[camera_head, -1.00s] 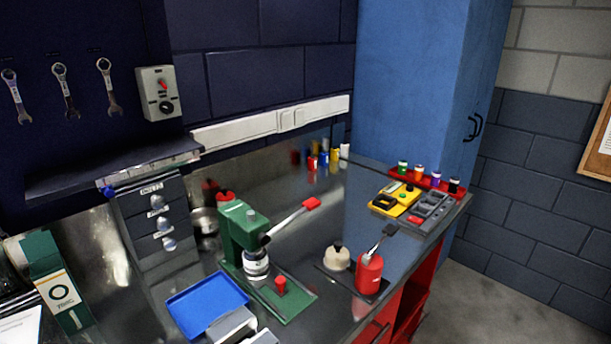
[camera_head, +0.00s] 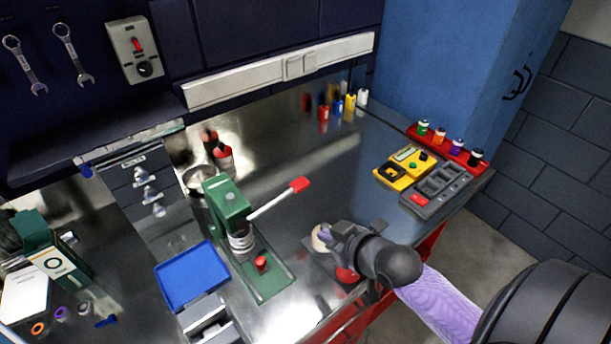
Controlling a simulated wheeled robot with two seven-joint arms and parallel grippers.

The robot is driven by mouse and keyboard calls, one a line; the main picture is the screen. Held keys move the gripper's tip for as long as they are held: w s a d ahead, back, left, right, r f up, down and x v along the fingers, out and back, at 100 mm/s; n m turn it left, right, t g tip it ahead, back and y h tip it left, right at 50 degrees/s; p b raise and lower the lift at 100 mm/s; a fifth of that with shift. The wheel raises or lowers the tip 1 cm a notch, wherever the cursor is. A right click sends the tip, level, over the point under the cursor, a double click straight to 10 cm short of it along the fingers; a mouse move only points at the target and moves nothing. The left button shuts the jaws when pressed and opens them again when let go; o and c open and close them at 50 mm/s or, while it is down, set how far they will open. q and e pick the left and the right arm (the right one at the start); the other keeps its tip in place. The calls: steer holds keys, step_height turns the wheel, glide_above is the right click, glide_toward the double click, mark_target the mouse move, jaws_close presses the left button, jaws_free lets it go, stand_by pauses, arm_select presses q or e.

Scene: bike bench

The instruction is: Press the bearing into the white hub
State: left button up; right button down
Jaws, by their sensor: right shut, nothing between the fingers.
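The green press (camera_head: 228,208) stands on the bench, its red-tipped lever (camera_head: 280,198) slanting up to the right. A pale, banded round part (camera_head: 242,242) sits under its ram; I cannot tell whether it is the white hub, or whether a bearing is in it. A red knob (camera_head: 261,264) stands on the press base. My right gripper (camera_head: 330,236) is shut and empty, right of the press. It is over or beside a cream round object (camera_head: 319,240), which it partly hides; contact is unclear. My left gripper is out of view.
A blue tray (camera_head: 190,276) and a grey box (camera_head: 206,318) lie left of the press. Small coloured rings (camera_head: 62,312) lie at lower left. A red device (camera_head: 346,275) is mostly hidden by my right gripper. A yellow meter (camera_head: 402,168) stands at right.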

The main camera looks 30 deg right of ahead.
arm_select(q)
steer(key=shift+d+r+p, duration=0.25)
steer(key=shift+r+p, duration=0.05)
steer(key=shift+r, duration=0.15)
arm_select(e)
steer(key=w+d+r+t, duration=0.3)
steer(key=d+r, duration=0.1)
steer(key=r, duration=0.4)
steer(key=shift+w+t, duration=0.25)
steer(key=shift+t, duration=0.05)
steer(key=shift+r, duration=0.1)
steer(key=b, duration=0.2)
glide_above(304, 186)
step_height(304, 186, down, 3)
steer(key=shift+r, duration=0.15)
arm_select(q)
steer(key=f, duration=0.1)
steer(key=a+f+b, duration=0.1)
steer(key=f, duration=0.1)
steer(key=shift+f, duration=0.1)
arm_select(e)
steer(key=f, duration=0.3)
steer(key=shift+s+d+f, duration=0.1)
steer(key=shift+s+f, duration=0.1)
steer(key=shift+f, duration=0.2)
